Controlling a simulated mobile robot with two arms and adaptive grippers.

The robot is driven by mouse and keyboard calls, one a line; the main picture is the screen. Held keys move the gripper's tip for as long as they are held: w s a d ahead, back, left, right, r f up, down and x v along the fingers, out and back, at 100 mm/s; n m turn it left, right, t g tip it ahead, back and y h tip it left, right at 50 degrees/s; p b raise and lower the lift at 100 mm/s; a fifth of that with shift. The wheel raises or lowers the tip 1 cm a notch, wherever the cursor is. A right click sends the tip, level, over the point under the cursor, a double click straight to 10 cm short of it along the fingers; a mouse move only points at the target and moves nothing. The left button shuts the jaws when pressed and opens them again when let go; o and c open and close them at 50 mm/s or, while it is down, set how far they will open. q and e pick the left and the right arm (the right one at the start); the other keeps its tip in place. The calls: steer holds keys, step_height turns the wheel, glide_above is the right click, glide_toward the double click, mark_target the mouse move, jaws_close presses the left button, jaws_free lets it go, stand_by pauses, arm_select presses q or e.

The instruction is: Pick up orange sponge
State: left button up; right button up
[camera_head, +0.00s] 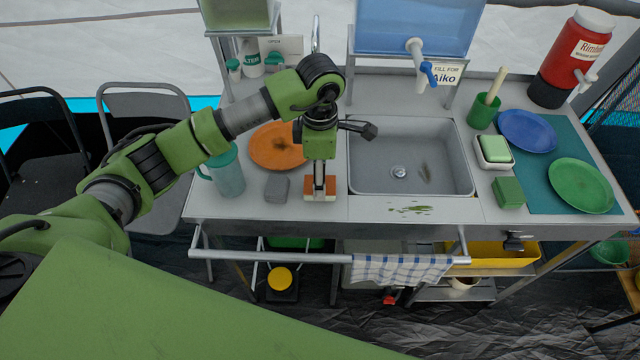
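The orange sponge (331,184) lies on the metal counter between the grey block and the sink, near the counter's front edge. It has a pale lower layer. My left gripper (319,190) points straight down over it, with its fingertips at the sponge. The fingers hide the sponge's middle, and parts of it show on both sides. I cannot tell whether the fingers grip it. My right gripper is not in view.
A grey block (277,188) and a teal pitcher (227,176) stand left of the sponge, with an orange plate (276,146) behind. The sink (410,158) is on the right. A towel rail (300,257) runs along the front.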

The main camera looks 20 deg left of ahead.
arm_select(q)
step_height(320, 180, down, 2)
steer(key=shift+s+f+p, duration=0.15)
steer(key=shift+f+p, duration=0.05)
steer(key=shift+p, duration=0.15)
steer(key=shift+f, duration=0.5)
steer(key=c, duration=0.9)
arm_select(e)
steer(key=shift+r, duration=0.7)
arm_select(q)
steer(key=shift+r, duration=0.15)
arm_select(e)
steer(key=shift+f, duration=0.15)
arm_select(q)
steer(key=shift+r+b, duration=0.3)
steer(key=shift+b, duration=0.05)
steer(key=r, duration=0.1)
steer(key=r+b, duration=0.1)
steer(key=shift+d+r, duration=0.3)
steer(key=shift+r, duration=0.05)
steer(key=s+d+r+b, duration=0.3)
steer(key=s+d+r, duration=0.5)
steer(key=d+r, duration=0.1)
steer(key=shift+s+d+r+b, duration=0.2)
steer(key=shift+s+d+b, duration=0.15)
steer(key=shift+d, duration=0.45)
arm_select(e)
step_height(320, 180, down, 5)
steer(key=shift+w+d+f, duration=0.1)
